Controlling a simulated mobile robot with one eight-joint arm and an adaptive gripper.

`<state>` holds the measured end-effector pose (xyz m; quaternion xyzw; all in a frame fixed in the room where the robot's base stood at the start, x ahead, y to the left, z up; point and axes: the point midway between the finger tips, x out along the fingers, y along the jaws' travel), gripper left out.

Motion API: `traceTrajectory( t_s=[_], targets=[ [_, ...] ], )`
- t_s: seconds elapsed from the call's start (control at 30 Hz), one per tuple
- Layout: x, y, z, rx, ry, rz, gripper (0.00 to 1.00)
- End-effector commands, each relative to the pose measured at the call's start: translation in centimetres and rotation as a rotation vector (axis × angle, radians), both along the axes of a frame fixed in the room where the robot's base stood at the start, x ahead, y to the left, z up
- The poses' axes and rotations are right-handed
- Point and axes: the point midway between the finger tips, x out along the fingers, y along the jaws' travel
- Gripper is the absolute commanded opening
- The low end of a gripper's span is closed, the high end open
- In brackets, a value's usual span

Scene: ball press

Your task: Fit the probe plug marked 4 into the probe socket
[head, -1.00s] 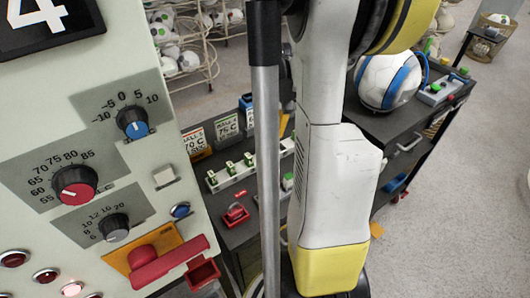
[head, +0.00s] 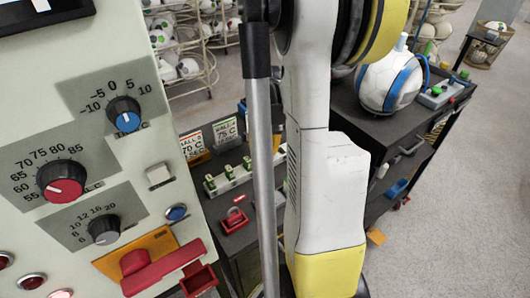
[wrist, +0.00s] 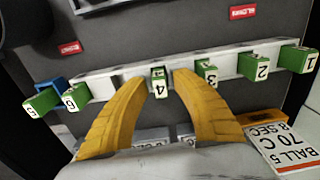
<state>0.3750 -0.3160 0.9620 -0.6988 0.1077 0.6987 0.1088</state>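The green plug marked 4 (wrist: 159,88) stands in a white rack (wrist: 97,86) in the wrist view, with its numbered white face towards me. My gripper (wrist: 160,76) has two yellow fingers, one on each side of this plug. The fingers are open, with a narrow gap visible on both sides of it. In the head view my arm and a grey pole hide my gripper and part of the white rack (head: 235,180). I cannot make out which part is the probe socket.
Green plugs marked 3 (wrist: 206,72) and 2 (wrist: 254,66) stand close on the right, plug 6 (wrist: 76,96) on the left. A "BALL 5 70 C" card (wrist: 284,147) lies lower right. A control panel (head: 140,185) with dials is left in the head view.

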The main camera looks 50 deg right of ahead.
Motion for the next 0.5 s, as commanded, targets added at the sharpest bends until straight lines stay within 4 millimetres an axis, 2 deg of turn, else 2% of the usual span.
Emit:
traceTrajectory(
  t_s=[0.33,0.5],
  targets=[
    [0.0,0.0,0.5,0.0,0.0,0.0,0.31],
    [0.0,0.0,3.3,0.0,0.0,0.0,0.31]
  ],
)
